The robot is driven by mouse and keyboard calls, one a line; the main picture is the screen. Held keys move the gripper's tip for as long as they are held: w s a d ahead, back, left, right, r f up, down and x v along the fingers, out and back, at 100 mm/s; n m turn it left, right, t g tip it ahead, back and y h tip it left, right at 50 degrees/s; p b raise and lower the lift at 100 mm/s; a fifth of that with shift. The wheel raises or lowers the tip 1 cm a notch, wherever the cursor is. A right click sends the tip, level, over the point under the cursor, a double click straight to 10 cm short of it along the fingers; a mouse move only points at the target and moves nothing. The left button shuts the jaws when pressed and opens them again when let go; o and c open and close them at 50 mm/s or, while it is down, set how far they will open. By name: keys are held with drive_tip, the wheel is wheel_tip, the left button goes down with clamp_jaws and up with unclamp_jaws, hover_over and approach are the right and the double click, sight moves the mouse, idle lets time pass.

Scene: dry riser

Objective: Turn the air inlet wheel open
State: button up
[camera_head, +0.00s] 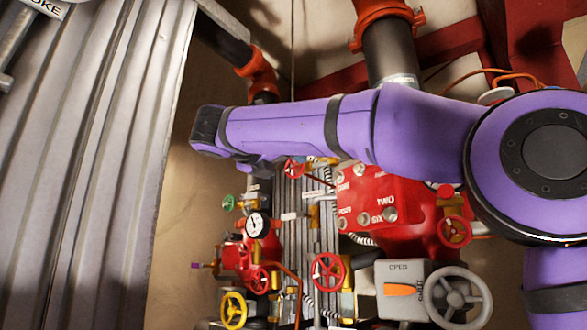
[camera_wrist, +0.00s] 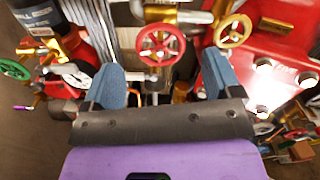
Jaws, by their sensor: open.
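Several handwheels are in view, and I cannot read a label that tells which is the air inlet wheel. In the wrist view a red wheel (camera_wrist: 160,45) faces me beyond my gripper (camera_wrist: 162,68), between the lines of its two blue fingers. The fingers are spread apart with nothing held between them. A yellow wheel (camera_wrist: 233,30) is just past the right finger, and a green wheel (camera_wrist: 14,69) is at the far left. In the head view a small red wheel (camera_head: 294,168) shows just under my purple arm. A green wheel (camera_head: 228,202) is lower left; my fingers are hidden.
A round gauge (camera_head: 257,224) and a red manifold (camera_head: 385,190) stand among pipes. A corrugated panel (camera_head: 85,160) fills the left.

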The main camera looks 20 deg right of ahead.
drive_tip(key=v, duration=0.4)
drive_tip(key=shift+s+a, duration=0.25)
drive_tip(key=shift+a, duration=0.1)
idle(0.3)
